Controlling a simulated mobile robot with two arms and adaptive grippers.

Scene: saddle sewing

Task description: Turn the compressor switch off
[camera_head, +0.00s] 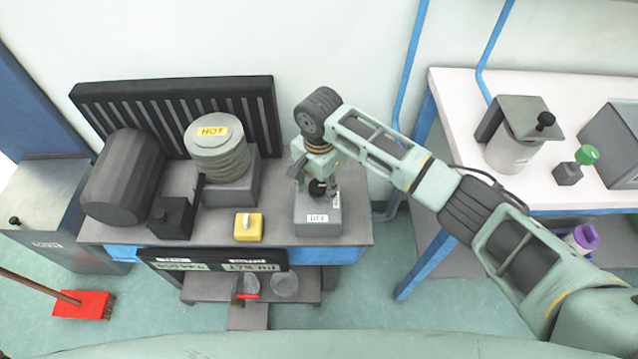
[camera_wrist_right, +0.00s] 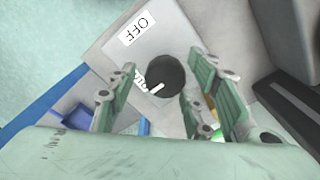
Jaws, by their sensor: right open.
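The compressor switch is a grey box (camera_head: 318,222) with an OFF label, at the right end of the dark tabletop. Its round black knob (camera_wrist_right: 166,76) has a white pointer mark, turned toward a second label (camera_wrist_right: 140,80) and not toward the OFF label (camera_wrist_right: 138,29). A finger partly hides the second label. My right gripper (camera_head: 316,184) points down over the box. In the right wrist view the gripper (camera_wrist_right: 162,66) is open, one finger on each side of the knob. I cannot tell whether they touch it. My left gripper is in neither view.
A yellow switch (camera_head: 248,227) stands left of the box. Further left are a HOT-labelled grey cylinder (camera_head: 217,140), a small black box (camera_head: 171,218) and a large dark cylinder (camera_head: 122,178). A black ribbed panel (camera_head: 262,105) stands behind. A white table (camera_head: 460,125) is right.

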